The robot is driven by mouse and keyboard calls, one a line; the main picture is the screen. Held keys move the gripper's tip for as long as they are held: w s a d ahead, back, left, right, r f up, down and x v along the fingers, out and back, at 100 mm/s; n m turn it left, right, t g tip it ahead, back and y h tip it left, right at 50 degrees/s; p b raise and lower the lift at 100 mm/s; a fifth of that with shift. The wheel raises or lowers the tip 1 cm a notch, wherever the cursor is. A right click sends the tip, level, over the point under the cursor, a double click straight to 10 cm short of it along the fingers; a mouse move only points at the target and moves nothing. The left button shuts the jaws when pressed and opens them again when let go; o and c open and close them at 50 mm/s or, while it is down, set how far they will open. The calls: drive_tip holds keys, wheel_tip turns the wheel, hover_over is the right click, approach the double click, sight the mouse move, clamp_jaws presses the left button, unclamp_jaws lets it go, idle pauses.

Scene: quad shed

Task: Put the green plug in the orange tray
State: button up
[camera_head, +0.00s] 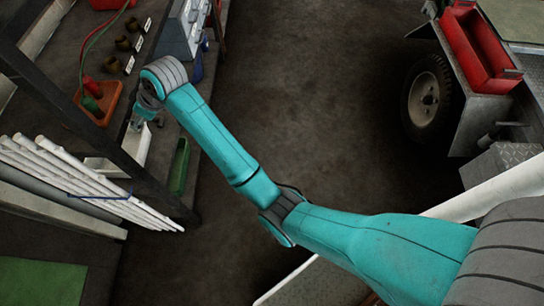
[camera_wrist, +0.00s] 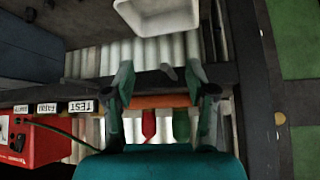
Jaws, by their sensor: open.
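The orange tray (camera_head: 101,119) lies on the shelf at the left of the head view. A green plug (camera_head: 91,104) and a red plug (camera_head: 92,87) appear to be inside it. In the wrist view the tray shows as an orange strip (camera_wrist: 160,101) between my fingers, with the red plug (camera_wrist: 149,124) and a dark green piece (camera_wrist: 181,125), probably the green plug, below it. My gripper (camera_wrist: 160,76) is open, with nothing visible between its fingertips. In the head view my gripper (camera_head: 148,118) is just right of the tray, near the shelf edge.
A white bin (camera_head: 136,142) is close to my gripper. Brown cups (camera_head: 123,43) and labels line the shelf above the tray. A red device (camera_wrist: 38,140) with a green cable is at the wrist view's left. White pipes (camera_head: 75,175) lie lower left. The middle floor is clear.

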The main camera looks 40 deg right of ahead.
drive_tip(key=s+d+f+m+t+h, duration=0.1)
drive_tip(key=s+d+f+m+t, duration=0.1)
drive_tip(key=s+d+f, duration=0.5)
drive_tip(key=s+d+f+m+t+h, duration=0.15)
drive_tip(key=s+d+f, duration=0.25)
drive_tip(key=s+f, duration=0.65)
drive_tip(key=s+d+m+t+h, duration=0.1)
drive_tip(key=s+d, duration=0.2)
drive_tip(key=s, duration=0.6)
drive_tip(key=s+d+m+t, duration=0.2)
drive_tip(key=s+d, duration=0.1)
drive_tip(key=s, duration=0.6)
drive_tip(key=s+d+r+m+t+h, duration=0.1)
drive_tip(key=s+d+r+t, duration=0.1)
drive_tip(key=s+r, duration=1.4)
drive_tip(key=s+d, duration=0.1)
drive_tip(key=s, duration=0.2)
drive_tip(key=shift+d+h, duration=0.2)
drive_tip(key=shift+h, duration=0.15)
